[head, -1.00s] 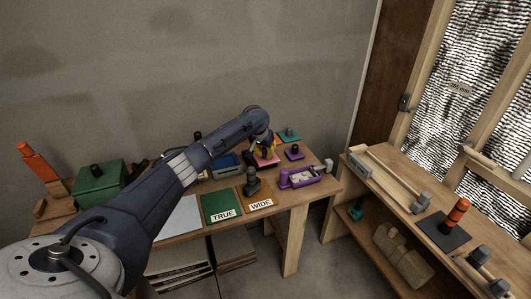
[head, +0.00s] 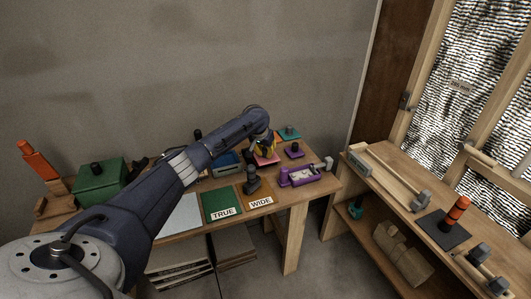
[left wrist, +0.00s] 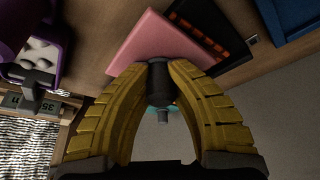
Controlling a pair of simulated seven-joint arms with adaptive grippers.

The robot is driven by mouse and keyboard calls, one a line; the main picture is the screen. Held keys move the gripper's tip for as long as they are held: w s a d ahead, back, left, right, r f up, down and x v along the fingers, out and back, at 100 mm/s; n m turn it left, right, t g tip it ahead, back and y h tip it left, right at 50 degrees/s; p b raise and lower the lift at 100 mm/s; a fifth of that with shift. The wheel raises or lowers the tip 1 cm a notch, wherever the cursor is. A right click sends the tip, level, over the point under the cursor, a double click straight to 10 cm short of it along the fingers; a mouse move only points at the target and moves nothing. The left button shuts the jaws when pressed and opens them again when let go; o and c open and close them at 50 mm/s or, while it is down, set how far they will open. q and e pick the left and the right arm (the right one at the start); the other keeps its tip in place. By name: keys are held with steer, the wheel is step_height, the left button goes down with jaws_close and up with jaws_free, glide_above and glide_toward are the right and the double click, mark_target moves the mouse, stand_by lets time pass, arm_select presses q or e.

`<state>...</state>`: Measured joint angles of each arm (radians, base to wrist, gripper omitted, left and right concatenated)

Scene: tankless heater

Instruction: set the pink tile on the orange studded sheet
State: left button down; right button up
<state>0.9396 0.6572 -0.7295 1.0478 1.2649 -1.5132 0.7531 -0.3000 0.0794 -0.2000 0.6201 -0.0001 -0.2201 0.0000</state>
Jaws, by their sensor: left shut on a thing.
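The pink tile (head: 266,161) is at the back of the wooden table, under my left gripper (head: 264,147). In the left wrist view the pink tile (left wrist: 150,38) has a dark upright knob (left wrist: 158,84), and the yellow fingers of my left gripper (left wrist: 160,88) are shut on it. I cannot tell whether the tile touches the table. The orange sheet (head: 266,191) lies at the table's front, behind a "WIDE" label; its studs are too small to make out. A dark knobbed piece (head: 252,183) stands at it. My right gripper is not in view.
A green sheet (head: 219,203) labelled "TRUE" lies left of the orange one. A purple holder (head: 298,178), a purple knobbed tile (head: 294,153) and a teal knobbed tile (head: 289,134) are to the right. A green box (head: 98,185) stands at the left.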

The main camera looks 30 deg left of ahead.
arm_select(q)
steer(key=shift+r, duration=2.95)
